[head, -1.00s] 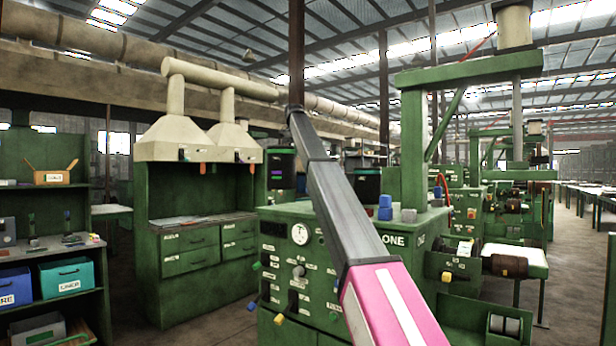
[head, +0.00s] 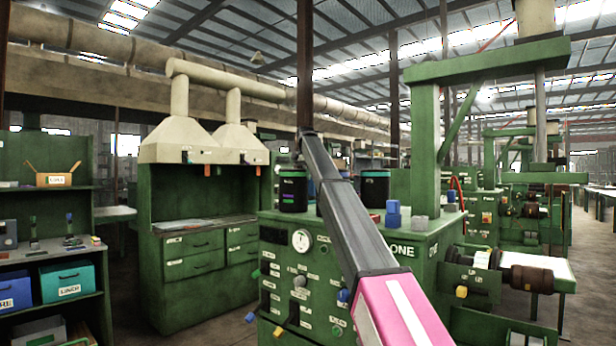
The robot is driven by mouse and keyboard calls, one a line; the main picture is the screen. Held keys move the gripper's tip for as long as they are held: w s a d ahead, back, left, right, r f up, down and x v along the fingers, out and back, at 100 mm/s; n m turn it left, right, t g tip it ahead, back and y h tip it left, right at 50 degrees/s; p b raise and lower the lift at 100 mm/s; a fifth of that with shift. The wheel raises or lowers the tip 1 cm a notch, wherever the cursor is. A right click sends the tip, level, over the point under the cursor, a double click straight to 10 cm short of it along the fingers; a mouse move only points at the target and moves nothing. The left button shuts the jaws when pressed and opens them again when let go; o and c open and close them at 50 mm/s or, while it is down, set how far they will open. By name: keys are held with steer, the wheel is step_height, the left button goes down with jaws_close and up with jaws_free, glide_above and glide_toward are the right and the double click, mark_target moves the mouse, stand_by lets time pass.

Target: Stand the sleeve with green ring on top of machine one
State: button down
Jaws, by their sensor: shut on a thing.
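The sleeve with green ring (head: 293,192) is a dark upright cylinder with a thin green band near its top and a small purple mark. It is at the left part of the top of machine one (head: 420,226), a green cabinet lettered ONE. Its base is level with the top; I cannot tell whether it touches. My gripper (head: 301,162) is at the sleeve's upper end, shut on it, mostly hidden behind my dark arm link. Another dark sleeve (head: 375,190) with a teal band stands on the machine, to the right of my arm.
Blue blocks (head: 393,214) and a grey block (head: 420,223) sit on machine one's top, near its green post (head: 425,150). Knobs stick out from its front. A green hooded bench (head: 205,240) stands to the left, and a shelf with bins (head: 68,279) at the far left.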

stand_by(0.3)
steer(key=c, duration=1.2)
jaws_free()
